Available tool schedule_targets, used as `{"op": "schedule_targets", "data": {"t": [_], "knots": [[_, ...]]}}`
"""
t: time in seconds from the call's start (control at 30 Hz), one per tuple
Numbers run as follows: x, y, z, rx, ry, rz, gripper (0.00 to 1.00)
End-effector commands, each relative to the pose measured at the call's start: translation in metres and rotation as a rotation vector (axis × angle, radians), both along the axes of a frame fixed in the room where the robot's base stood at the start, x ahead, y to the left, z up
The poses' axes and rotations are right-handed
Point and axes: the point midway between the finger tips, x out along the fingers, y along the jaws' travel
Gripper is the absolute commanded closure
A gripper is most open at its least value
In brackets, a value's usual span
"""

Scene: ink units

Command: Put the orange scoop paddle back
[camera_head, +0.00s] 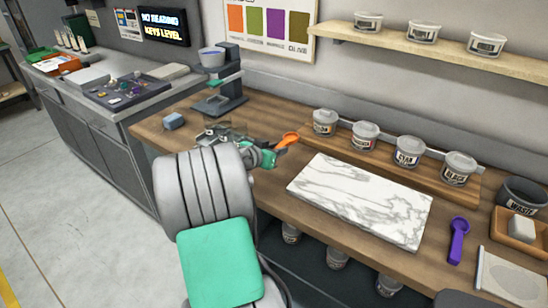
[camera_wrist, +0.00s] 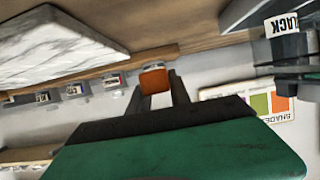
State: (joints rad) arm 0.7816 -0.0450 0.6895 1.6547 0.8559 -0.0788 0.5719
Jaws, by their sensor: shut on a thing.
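The orange scoop paddle (camera_head: 287,140) shows in the head view, above the wooden bench and left of the marble slab (camera_head: 335,185). My gripper (camera_head: 272,152) is shut on it, with the orange end sticking out past the fingers. In the wrist view, the orange end (camera_wrist: 155,79) sits at the tips of my dark gripper fingers (camera_wrist: 160,92). The handle is mostly hidden by the gripper. A purple scoop paddle (camera_head: 459,238) lies on the bench right of the slab.
Several lidded tubs (camera_head: 407,151) stand on a wooden riser behind the slab. A scale-like stand (camera_head: 222,98) with a cup is at the back left, near a blue block (camera_head: 174,121). A waste pot (camera_head: 522,196) and a wooden tray (camera_head: 503,222) are at the right.

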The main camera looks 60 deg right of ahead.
Motion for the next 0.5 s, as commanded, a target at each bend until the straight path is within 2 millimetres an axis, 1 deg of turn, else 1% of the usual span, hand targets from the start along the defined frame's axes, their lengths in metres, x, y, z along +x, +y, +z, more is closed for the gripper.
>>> {"op": "schedule_targets", "data": {"t": [0.03, 0.1, 0.27, 0.4, 0.5], "knots": [[0.007, -0.006, -0.010, 0.001, 0.003, 0.000, 1.00], [0.014, -0.012, -0.020, -0.001, 0.001, 0.001, 1.00], [0.023, -0.020, -0.037, 0.000, 0.002, 0.001, 1.00], [0.023, -0.019, -0.059, 0.000, 0.001, 0.001, 1.00], [0.023, -0.019, -0.064, -0.002, -0.001, 0.001, 1.00]]}}
